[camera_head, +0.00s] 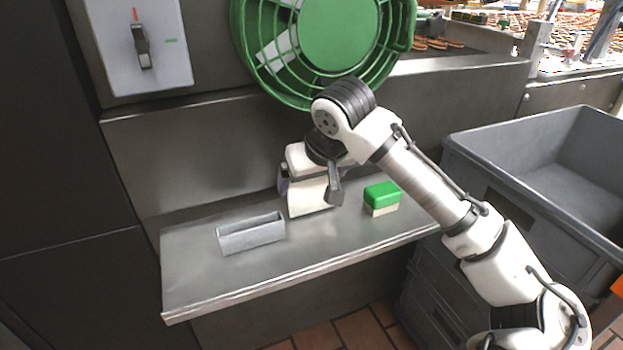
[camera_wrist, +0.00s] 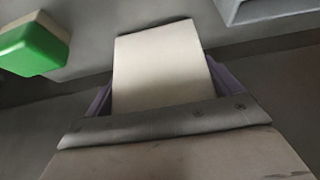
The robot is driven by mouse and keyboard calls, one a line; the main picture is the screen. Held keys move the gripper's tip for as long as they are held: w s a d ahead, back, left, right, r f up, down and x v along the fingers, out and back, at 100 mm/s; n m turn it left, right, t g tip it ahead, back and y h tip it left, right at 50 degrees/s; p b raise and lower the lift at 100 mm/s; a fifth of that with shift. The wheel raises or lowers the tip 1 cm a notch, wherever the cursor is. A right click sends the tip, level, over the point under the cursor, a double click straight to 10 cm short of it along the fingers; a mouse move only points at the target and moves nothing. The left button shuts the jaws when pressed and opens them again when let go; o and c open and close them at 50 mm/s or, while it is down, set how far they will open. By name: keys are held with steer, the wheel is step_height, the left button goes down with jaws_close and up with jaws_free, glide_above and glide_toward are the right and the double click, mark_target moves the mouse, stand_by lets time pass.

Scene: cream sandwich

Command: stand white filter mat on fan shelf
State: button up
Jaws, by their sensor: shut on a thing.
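The white filter mat (camera_head: 310,197) is a flat cream-white panel, upright over the grey metal shelf (camera_head: 190,287) below the green fan. My gripper (camera_head: 312,192) is shut on its upper part, with fingers at both sides. In the wrist view the mat (camera_wrist: 160,65) fills the space between the fingers of my gripper (camera_wrist: 165,98). Its lower edge is at or very near the shelf top; I cannot tell whether it touches. Its upper part is hidden by my gripper.
A grey open holder (camera_head: 250,236) stands on the shelf left of the mat. A green and cream block (camera_head: 382,198) lies to the right. The green fan (camera_head: 330,40) is on the wall above. A grey crate (camera_head: 545,170) stands at right. The front of the shelf is clear.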

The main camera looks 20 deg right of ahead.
steer(key=shift+f, duration=0.2)
steer(key=o, duration=0.7)
steer(key=shift+r, duration=0.25)
steer(key=s+r, duration=0.1)
steer(key=s, duration=0.8)
steer(key=s+r, duration=0.1)
steer(key=s, duration=0.3)
steer(key=shift+s+d+r+p, duration=0.2)
steer(key=shift+s+r+p, duration=0.1)
steer(key=shift+p, duration=0.1)
